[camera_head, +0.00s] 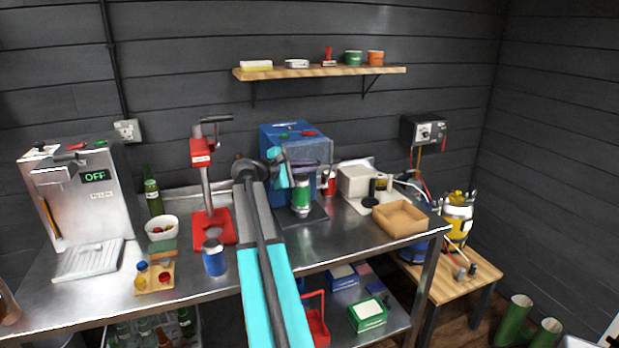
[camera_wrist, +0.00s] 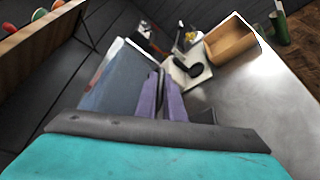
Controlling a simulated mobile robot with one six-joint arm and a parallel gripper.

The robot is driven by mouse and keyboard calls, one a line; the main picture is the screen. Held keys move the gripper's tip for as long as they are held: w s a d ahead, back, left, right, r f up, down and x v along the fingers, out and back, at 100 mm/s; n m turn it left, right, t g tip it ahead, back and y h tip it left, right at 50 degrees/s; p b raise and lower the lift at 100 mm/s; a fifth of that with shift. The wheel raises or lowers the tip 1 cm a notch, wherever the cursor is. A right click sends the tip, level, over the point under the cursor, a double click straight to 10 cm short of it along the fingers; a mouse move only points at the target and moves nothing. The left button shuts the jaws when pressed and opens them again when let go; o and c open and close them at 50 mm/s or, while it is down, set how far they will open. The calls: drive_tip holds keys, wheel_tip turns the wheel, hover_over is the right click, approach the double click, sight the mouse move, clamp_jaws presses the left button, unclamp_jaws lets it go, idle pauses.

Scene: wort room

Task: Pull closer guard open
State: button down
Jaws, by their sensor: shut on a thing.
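The closer (camera_head: 270,140) is a blue machine at the back middle of the steel bench. Its guard (camera_head: 316,152) is a clear bluish panel at its front, standing out from the body. A green and white can (camera_head: 301,196) stands under it on the dark base. My gripper (camera_head: 303,166) is at the guard's lower front, shut on the guard. In the wrist view the gripper's purple fingers (camera_wrist: 161,75) are close together at the edge of the see-through guard (camera_wrist: 122,75). The exact part gripped is hidden between the fingers.
A red lever press (camera_head: 208,190) stands left of the closer, with a blue can (camera_head: 214,260) in front. A wall shelf (camera_head: 320,73) hangs above. Bare bench lies at the front right.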

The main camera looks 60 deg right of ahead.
wheel_tip(320, 180, up, 2)
drive_tip(key=c, duration=2.2)
unclamp_jaws()
drive_tip(key=shift+w+a, duration=0.1)
drive_tip(key=shift+a, duration=0.05)
drive_tip(key=b+v, duration=0.3)
drive_tip(key=v, duration=1)
drive_tip(key=shift+a, duration=0.3)
